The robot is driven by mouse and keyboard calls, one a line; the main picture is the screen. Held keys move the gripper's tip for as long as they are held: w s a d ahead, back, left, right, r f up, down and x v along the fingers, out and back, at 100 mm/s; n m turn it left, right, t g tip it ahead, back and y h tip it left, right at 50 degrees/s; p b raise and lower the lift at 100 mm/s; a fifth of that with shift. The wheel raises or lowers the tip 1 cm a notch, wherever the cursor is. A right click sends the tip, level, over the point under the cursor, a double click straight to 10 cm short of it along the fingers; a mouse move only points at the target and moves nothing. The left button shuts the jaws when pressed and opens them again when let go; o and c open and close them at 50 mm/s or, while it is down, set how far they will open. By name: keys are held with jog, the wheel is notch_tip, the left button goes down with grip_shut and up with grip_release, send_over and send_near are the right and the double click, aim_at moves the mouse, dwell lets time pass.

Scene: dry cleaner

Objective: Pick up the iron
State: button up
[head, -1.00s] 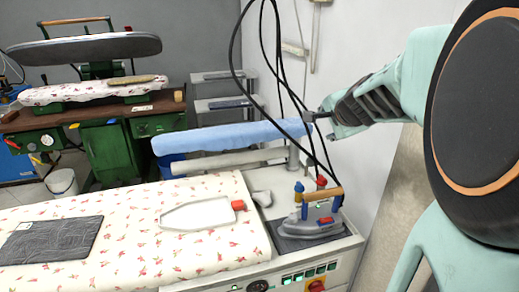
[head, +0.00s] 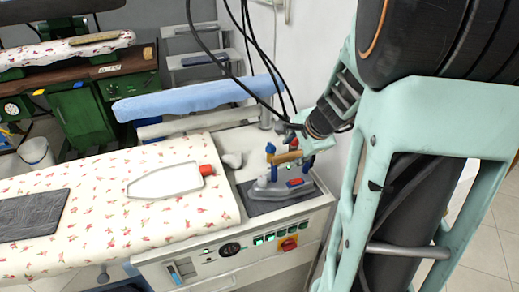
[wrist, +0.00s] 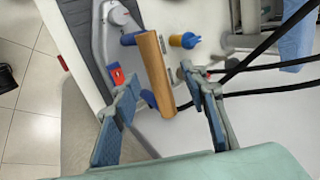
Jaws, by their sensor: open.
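The iron (head: 268,190) stands on a dark rest pad at the right end of the ironing station. It has a grey body, a wooden handle and blue and red parts. In the wrist view its wooden handle (wrist: 155,75) runs lengthwise between the two fingers. My gripper (head: 297,148) is open at the handle, reaching in from the upper right. In the wrist view the fingers of my gripper (wrist: 159,78) lie one on each side of the handle, with gaps visible. How deep the handle sits between them cannot be told.
Black cables (head: 246,45) hang down close to my gripper. A padded blue sleeve board (head: 195,98) lies behind the iron. A white iron-shaped plate (head: 165,181) and a dark folded cloth (head: 33,214) lie on the floral ironing surface (head: 110,225). A wall stands behind.

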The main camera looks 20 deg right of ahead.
aim_at(289, 157)
jog(key=x, duration=0.2)
jog(key=b+x, duration=0.1)
jog(key=x, duration=0.1)
jog(key=shift+s+a+f, duration=0.2)
jog(key=shift+s+f, duration=0.05)
jog(key=shift+f, duration=0.15)
jog(key=shift+w+f+b, duration=0.3)
jog(key=shift+w+f, duration=0.1)
jog(key=shift+c, duration=0.4)
grip_shut()
jog(key=shift+w+d+r, duration=0.1)
jog(key=shift+w+r, duration=0.1)
jog(key=shift+r, duration=0.1)
